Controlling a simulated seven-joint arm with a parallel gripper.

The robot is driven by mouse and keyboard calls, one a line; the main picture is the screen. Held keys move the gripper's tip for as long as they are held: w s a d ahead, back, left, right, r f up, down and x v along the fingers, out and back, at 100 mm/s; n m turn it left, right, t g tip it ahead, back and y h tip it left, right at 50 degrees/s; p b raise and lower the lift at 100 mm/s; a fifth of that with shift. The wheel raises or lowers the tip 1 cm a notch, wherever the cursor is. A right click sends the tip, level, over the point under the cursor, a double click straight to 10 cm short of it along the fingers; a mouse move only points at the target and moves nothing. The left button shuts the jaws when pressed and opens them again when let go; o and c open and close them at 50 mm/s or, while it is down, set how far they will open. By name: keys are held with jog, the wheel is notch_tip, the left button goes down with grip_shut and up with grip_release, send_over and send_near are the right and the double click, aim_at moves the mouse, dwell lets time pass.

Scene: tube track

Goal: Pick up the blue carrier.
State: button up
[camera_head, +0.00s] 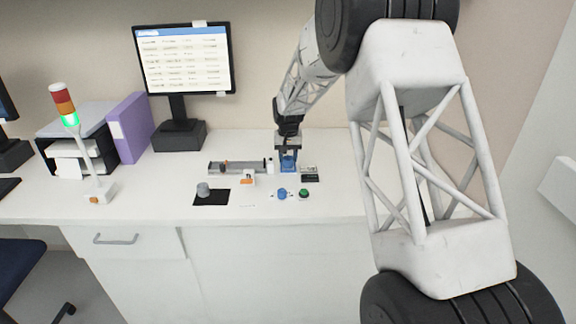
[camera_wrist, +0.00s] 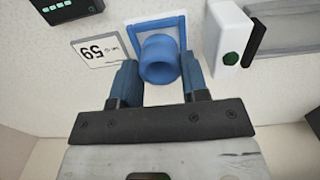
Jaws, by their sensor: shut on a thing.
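The blue carrier (camera_head: 288,163) is a short, hollow blue cylinder on the white bench, below my gripper (camera_head: 288,150). In the wrist view the carrier (camera_wrist: 160,62) sits between the two blue-grey fingers of my gripper (camera_wrist: 160,80), which is shut on it. It overlaps a blue square outline (camera_wrist: 133,30) on the bench. I cannot tell whether its base touches the bench.
A grey track (camera_head: 235,167) lies left of the carrier. Blue (camera_head: 282,194) and green (camera_head: 304,193) knobs are in front. A grey cylinder (camera_head: 203,189) stands on a black mat.

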jog(key=shift+r, duration=2.3)
